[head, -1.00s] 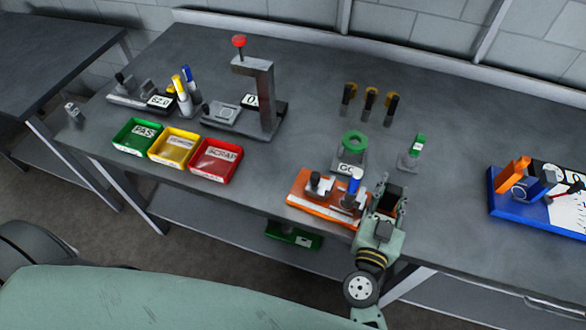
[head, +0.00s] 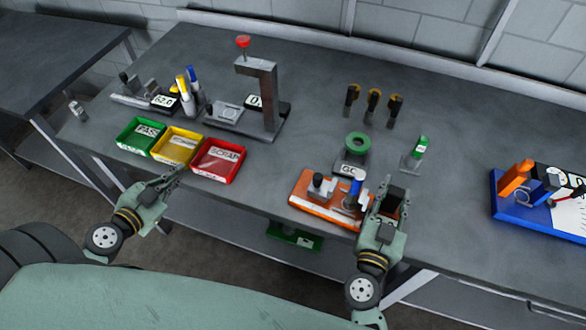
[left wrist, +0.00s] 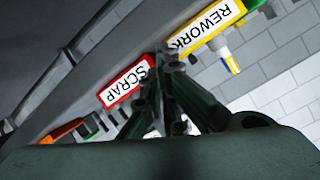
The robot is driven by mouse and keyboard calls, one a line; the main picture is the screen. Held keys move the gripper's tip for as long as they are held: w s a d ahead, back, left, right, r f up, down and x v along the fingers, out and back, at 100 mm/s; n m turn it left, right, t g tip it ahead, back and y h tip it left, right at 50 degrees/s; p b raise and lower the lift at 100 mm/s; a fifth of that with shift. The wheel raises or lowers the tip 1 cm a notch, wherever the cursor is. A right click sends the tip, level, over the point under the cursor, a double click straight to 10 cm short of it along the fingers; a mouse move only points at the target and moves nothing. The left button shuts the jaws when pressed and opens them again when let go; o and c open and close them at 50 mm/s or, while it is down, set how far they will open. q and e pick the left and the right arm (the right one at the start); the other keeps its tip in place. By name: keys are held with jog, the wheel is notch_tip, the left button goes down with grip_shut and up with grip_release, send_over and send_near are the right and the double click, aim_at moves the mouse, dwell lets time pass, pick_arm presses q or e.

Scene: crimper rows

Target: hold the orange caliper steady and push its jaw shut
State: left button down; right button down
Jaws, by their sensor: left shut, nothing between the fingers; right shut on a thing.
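The orange caliper (head: 310,207) lies near the front edge of the bench, with a grey block and a blue-topped piece on its orange base. My right gripper (head: 393,192) is at its right end, shut on part of it and covering that end. What lies between the fingers is hidden. My left gripper (head: 174,179) is shut and empty, in front of the yellow and red trays and well left of the caliper. In the left wrist view its fingers (left wrist: 165,65) point toward the trays, and an orange patch (left wrist: 62,131), perhaps the caliper, shows at lower left.
Green (head: 142,137), yellow (head: 177,147) and red (head: 219,160) trays stand at the front left. A tall grey stand (head: 268,95) is behind them. A green ring on a block (head: 355,146) stands behind the caliper. A blue fixture (head: 530,210) is at right. Bench between red tray and caliper is clear.

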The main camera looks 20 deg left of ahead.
pick_arm(q)
jog(key=w+a+r+n+t+y, duration=0.1)
jog(key=w+a+r+n+t, duration=0.15)
jog(key=r+n, duration=0.4)
jog(key=w+a+r+n+t+y, duration=0.1)
jog(key=w+a+r+n, duration=0.35)
jog(key=r, duration=0.35)
jog(key=s+d+f+n+g+h, duration=0.1)
jog(key=d+f+h, duration=0.2)
jog(key=d, duration=0.5)
jog(key=s+d+f+n+g+h, duration=0.1)
jog(key=s+d+f+n+h, duration=0.1)
jog(key=d+h, duration=0.4)
jog(key=s+d+f+n+g+h, duration=0.1)
jog(key=d+f+h, duration=0.3)
jog(key=d, duration=0.6)
jog(key=shift+s+d+f+g+h, duration=0.15)
jog(key=shift+d+f+g+h, duration=0.25)
jog(key=shift+f+g, duration=0.15)
jog(key=shift+d, duration=0.3)
jog(key=x, duration=0.9)
jog(key=shift+w+d+r, duration=0.1)
jog(key=shift+w+d, duration=0.05)
jog(key=shift+w, duration=0.1)
jog(key=shift+w+d, duration=0.1)
jog(key=shift+d, duration=1.9)
